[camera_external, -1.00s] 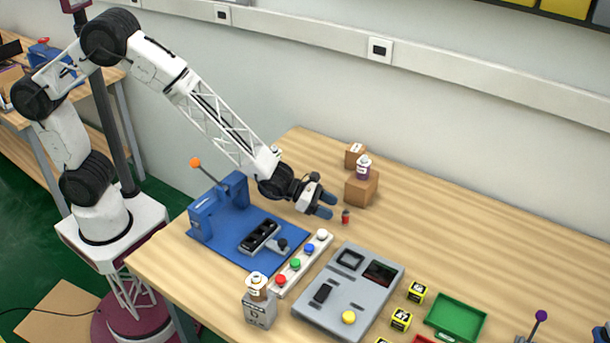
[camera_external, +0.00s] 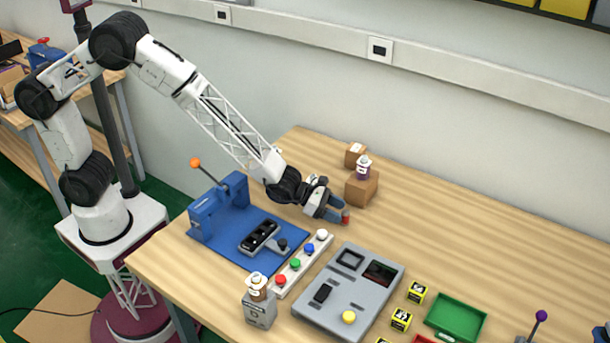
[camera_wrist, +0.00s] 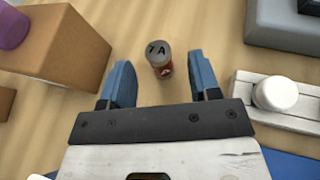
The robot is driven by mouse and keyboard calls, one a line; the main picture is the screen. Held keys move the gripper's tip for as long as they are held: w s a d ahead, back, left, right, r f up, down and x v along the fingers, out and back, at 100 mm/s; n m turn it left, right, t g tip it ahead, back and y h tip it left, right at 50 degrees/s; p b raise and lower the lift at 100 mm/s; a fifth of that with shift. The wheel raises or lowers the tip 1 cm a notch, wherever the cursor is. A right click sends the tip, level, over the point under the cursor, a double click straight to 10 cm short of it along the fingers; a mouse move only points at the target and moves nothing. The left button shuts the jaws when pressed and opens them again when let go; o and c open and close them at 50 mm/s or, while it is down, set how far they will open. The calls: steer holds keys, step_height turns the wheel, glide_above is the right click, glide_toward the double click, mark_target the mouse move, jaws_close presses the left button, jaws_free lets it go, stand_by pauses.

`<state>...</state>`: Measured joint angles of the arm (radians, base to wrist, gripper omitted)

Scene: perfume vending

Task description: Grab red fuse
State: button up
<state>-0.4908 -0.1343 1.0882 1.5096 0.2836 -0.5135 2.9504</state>
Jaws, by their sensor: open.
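The red fuse (camera_external: 345,219) stands upright on the wooden table in the external view, right at my gripper's fingertips. In the wrist view the fuse is between the lines of the two fingers of my gripper (camera_wrist: 160,82), at about tip level or slightly beyond. A gap shows on both sides, and I see no contact.
A cardboard box (camera_external: 361,189) with a purple-and-white bottle (camera_external: 363,167) on it stands close behind the fuse. A white strip with coloured buttons (camera_external: 302,263) and a grey panel (camera_external: 375,313) lie in front. A blue fixture (camera_external: 215,238) is at left. Table right of the box is clear.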

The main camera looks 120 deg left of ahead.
mark_target(350, 224)
steer(key=shift+x, duration=2.55)
steer(key=c, duration=1)
steer(key=shift+r, duration=0.1)
steer(key=shift+r, duration=4.95)
